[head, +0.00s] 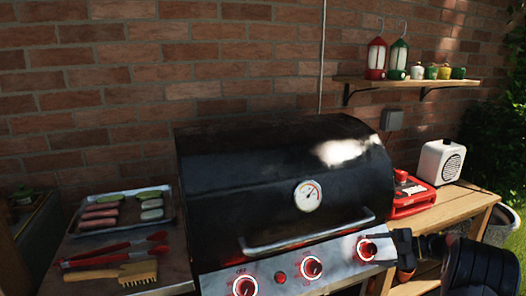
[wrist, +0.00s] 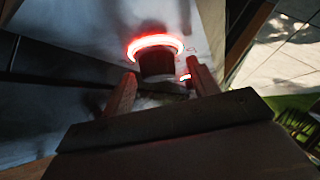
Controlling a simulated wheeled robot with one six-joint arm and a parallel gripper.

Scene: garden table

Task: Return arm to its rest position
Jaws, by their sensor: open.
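My gripper (head: 392,244) is at the right end of the grill's front panel, close to the rightmost knob (head: 366,249). In the wrist view my gripper (wrist: 160,75) is open, its two fingers apart on either side of a dark knob (wrist: 157,66) with a glowing red ring. I cannot tell whether the fingers touch the knob. Nothing else is between the fingers. My dark arm reaches in from the lower right of the head view. The black grill (head: 250,165) has its lid down, with a round gauge and a steel handle.
A tray (head: 76,232) of sausages and green pieces lies left of the grill, with red tongs (head: 115,252) and a brush (head: 125,273) in front. A wooden side table (head: 455,205) at right holds a red case (head: 410,195) and white speaker (head: 440,162). Lanterns stand on a wall shelf (head: 405,83).

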